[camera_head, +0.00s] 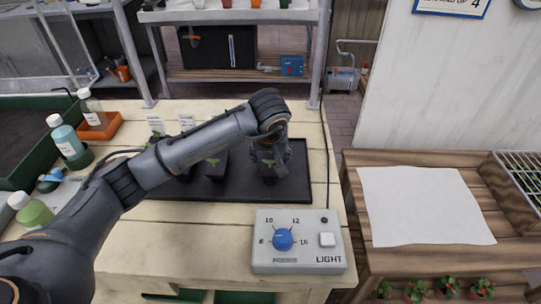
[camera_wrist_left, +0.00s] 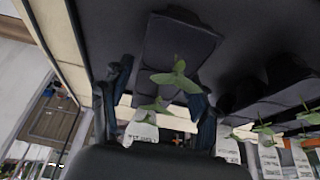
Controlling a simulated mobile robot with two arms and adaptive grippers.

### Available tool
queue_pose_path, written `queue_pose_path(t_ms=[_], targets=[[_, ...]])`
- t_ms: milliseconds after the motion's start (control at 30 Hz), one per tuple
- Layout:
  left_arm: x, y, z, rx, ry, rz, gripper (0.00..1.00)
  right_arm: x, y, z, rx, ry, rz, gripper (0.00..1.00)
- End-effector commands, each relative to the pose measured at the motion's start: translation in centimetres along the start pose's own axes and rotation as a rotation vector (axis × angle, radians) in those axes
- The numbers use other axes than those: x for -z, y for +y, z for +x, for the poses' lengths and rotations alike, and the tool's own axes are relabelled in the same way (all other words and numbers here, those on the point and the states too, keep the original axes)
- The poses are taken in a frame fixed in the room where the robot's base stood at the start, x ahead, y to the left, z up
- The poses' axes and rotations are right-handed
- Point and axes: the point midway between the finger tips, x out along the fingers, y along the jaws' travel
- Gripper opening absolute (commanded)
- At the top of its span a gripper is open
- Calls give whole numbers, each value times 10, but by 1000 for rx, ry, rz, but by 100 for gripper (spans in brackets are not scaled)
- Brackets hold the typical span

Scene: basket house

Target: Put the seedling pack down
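A dark seedling pack (camera_head: 269,169) with green leaves is upright at the right end of the black tray (camera_head: 225,192). It also shows in the left wrist view (camera_wrist_left: 180,45), its leaves between my fingers. My left gripper (camera_head: 268,152) is low over the tray, pointing down at this pack. In the wrist view its two fingers (camera_wrist_left: 160,92) stand on either side of the pack; whether they press on it is unclear. The pack's underside is hidden. Another dark seedling pack (camera_head: 215,164) stands to the left on the tray. My right gripper is not in view.
A grey light timer box (camera_head: 298,255) with a blue dial stands in front of the tray. Bottles, including a blue one (camera_head: 65,138), stand at the left. A wooden side table (camera_head: 370,262) with a white sheet (camera_head: 425,205) is at the right. Bare table lies left of the timer.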

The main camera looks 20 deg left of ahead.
Motion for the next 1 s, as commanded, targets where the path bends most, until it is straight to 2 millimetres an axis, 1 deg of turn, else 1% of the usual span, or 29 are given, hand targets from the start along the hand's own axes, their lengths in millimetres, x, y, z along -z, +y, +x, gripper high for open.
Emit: queue_pose_path(t_ms=[267, 367, 467, 700, 800, 900, 1000], targets=[[0, 0, 0, 0, 0, 0, 68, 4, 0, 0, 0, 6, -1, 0], [2, 0, -4, -1, -1, 0, 68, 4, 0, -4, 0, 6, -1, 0], [4, 0, -18, -1, 2, 1, 68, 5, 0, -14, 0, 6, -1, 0], [5, 0, -71, 0, 2, 1, 68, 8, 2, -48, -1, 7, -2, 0], [5, 0, -91, -1, 3, 1, 68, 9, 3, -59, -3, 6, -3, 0], [4, 0, -106, 0, 1, 1, 68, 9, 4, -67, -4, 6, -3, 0], [3, 0, -117, -1, 1, 1, 68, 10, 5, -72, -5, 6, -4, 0]])
